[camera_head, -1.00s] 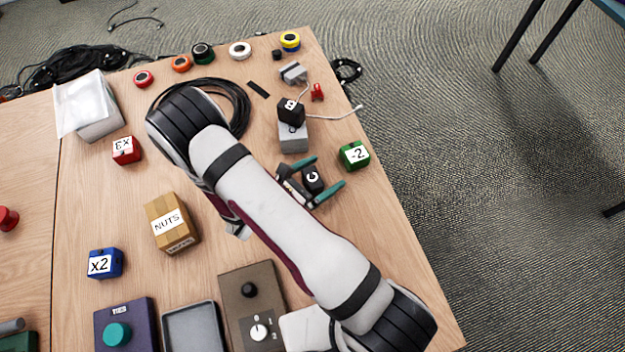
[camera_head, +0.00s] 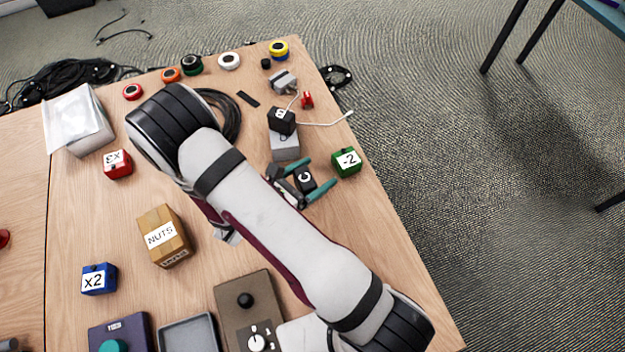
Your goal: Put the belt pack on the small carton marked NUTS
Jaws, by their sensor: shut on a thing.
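A small black pack with a white C mark (camera_head: 305,180) sits between the teal fingers of my gripper (camera_head: 312,178), which is shut on it. I take this to be the belt pack. It is right of my forearm, near the table's right side; whether it touches the table is unclear. The small brown carton marked NUTS (camera_head: 161,237) stands left of my arm, with its upper face clear.
A green -2 block (camera_head: 346,162) is close to the right finger. Behind the gripper, a black block (camera_head: 281,121) sits on a grey box (camera_head: 286,146) with a white cable. A blue x2 block (camera_head: 98,279) and a brown control box (camera_head: 248,317) are near the carton.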

